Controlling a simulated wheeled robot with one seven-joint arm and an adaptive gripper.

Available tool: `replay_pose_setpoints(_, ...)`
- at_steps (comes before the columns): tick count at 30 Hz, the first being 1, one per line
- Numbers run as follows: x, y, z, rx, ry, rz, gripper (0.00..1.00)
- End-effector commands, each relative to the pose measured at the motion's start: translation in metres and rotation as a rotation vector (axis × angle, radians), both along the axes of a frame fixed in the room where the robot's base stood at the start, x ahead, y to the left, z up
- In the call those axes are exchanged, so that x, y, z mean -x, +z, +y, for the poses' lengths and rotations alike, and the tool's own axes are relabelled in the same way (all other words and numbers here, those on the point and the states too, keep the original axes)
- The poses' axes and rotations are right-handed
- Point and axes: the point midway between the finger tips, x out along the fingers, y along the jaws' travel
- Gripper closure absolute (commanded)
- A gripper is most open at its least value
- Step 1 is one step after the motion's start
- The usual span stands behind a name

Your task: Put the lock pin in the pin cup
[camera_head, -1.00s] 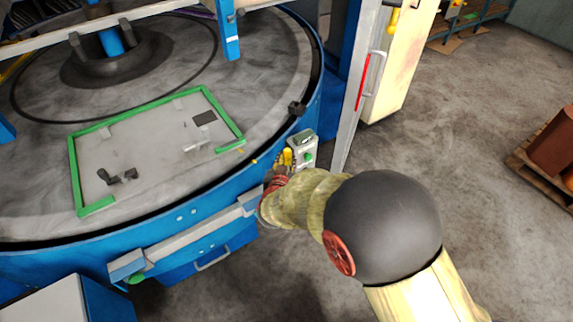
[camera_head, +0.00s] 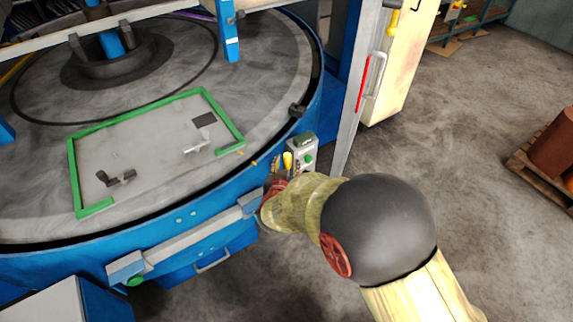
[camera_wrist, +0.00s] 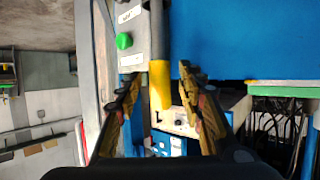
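A yellow upright cylinder (camera_head: 287,160), which looks like the lock pin or its grip, stands against the grey control box on the blue machine rim. In the wrist view the yellow cylinder (camera_wrist: 160,84) is between the two fingers of my gripper (camera_wrist: 160,80). The fingers are spread, with a visible gap to the cylinder on the right side; contact on the left is unclear. In the head view my gripper (camera_head: 275,175) is just left of and below the cylinder, partly hidden by my arm. I cannot make out the pin cup for certain.
The control box (camera_head: 304,152) with a green button is close to my gripper. The round grey table (camera_head: 270,90) carries a green-edged plate (camera_head: 76,180) with small parts. A grey rail (camera_head: 195,232) runs along the blue front.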

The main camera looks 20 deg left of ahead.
Motion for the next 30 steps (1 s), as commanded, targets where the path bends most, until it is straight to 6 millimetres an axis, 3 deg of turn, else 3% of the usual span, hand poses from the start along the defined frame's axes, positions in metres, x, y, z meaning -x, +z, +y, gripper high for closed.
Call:
replay_pose_setpoints(5, 0.003, 0.005, 0.000, 0.001, 0.001, 0.000, 0.62)
replay_pose_setpoints(21, 0.092, 0.043, -0.014, 0.000, 0.003, 0.000, 0.62)
replay_pose_setpoints(30, 0.110, 0.049, -0.017, 0.000, 0.000, 0.000, 0.62)
